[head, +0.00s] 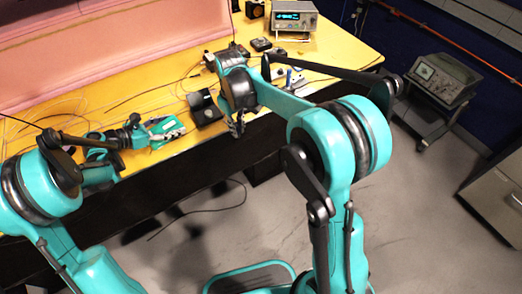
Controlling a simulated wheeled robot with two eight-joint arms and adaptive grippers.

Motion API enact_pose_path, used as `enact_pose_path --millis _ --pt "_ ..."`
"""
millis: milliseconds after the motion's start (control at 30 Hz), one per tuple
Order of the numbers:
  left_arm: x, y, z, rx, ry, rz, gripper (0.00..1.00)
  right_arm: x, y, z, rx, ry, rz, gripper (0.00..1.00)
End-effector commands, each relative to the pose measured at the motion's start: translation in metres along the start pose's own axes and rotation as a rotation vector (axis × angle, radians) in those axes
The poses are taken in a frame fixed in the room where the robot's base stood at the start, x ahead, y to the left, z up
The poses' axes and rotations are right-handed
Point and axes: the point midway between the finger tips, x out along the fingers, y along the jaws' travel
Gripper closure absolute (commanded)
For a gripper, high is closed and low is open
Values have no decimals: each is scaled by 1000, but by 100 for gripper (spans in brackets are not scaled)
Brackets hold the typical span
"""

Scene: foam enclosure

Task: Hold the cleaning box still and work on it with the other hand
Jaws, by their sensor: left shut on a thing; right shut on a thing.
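A small teal-and-white box with a reddish mark (167,128), which I take for the cleaning box, is at the front edge of the yellow table. My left gripper (143,131) comes in from the left and is shut on its left end. My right gripper (238,127) points down by the table's front edge, to the right of the box and apart from it. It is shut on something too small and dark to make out. My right wrist hides part of the table behind it.
An open black case (205,108) lies between my grippers. Thin cables (95,112) run across the yellow table (150,82) at the left. Pink foam walls (100,45) stand behind. An instrument with a lit display (290,16) stands at the back; a cart with another (440,80) stands right.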

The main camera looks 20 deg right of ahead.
Motion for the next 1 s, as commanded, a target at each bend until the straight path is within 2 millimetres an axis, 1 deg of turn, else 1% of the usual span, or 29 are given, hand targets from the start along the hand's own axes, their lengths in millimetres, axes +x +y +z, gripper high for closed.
enact_pose_path --millis 33,67,100,167,200,267,300,400,500,633,767,1000 --pt "0 0 0 0 1 1 73 -19 -10 -18 -71 0 0 100" --pt "0 0 0 0 1 1 73 -29 -15 -28 -107 -1 0 100" --pt "0 0 0 0 1 1 73 -39 -22 -44 -130 -1 0 100" --pt "0 0 0 0 1 0 73 -52 -34 -69 -129 -1 0 100" --pt "0 0 0 0 1 0 73 -59 -43 -85 -115 -2 0 100" --pt "0 0 0 0 0 0 73 -71 -60 -107 -96 -2 0 100" --pt "0 0 0 0 0 0 73 -78 -72 -120 -84 -2 0 100" --pt "0 0 0 0 1 1 73 -95 -102 -144 -52 -3 0 100" --pt "0 0 -1 0 1 1 73 -107 -129 -159 -26 -4 0 100" --pt "0 0 -1 0 1 0 73 -116 -150 -167 -3 -4 0 100" --pt "0 0 -1 0 1 0 73 -119 -158 -169 8 -4 0 100" --pt "0 0 -1 0 1 0 73 -119 -159 -169 9 -4 0 100"
